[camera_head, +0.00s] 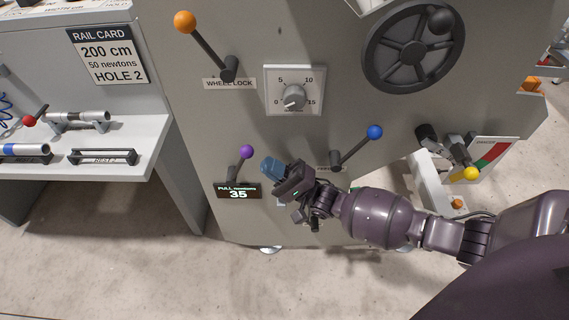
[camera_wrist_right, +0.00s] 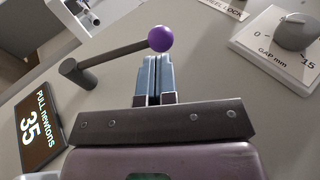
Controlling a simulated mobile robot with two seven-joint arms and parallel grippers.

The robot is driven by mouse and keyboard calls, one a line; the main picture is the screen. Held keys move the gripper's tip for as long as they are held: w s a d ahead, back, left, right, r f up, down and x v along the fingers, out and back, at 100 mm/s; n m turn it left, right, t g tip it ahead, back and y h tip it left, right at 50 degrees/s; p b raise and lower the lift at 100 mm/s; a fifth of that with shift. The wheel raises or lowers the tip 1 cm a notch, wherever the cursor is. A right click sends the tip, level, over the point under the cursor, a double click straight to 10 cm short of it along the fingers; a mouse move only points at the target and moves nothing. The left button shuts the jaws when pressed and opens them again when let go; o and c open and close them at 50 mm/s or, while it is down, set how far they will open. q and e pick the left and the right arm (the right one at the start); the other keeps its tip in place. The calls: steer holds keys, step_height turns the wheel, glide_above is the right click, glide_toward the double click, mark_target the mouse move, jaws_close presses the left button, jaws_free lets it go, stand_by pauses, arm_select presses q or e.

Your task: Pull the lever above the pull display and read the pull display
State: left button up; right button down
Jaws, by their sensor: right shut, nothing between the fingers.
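The pull display (camera_head: 238,191) is a dark panel on the grey cabinet, labelled "PULL newtons" and reading 35. It also shows in the right wrist view (camera_wrist_right: 36,130), tilted, with the same 35. Above it is the lever, a dark bar with a purple ball (camera_head: 247,151); in the right wrist view the purple ball (camera_wrist_right: 160,38) lies just beyond the fingertips. My right gripper (camera_head: 268,165) has its blue fingers shut and empty, pointing at the cabinet, a little right of the ball. In the right wrist view its fingertips (camera_wrist_right: 157,60) are together below the ball. My left gripper is not in view.
An orange-ball lever (camera_head: 185,22) labelled "WHEEL LOCK", a gap dial (camera_head: 294,97), a blue-ball lever (camera_head: 375,132) and a dark handwheel (camera_head: 413,46) are on the same panel. A bench (camera_head: 130,165) with a rail card (camera_head: 107,56) stands left. Bare floor lies in front.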

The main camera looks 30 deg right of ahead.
steer(key=shift+x, duration=1.25)
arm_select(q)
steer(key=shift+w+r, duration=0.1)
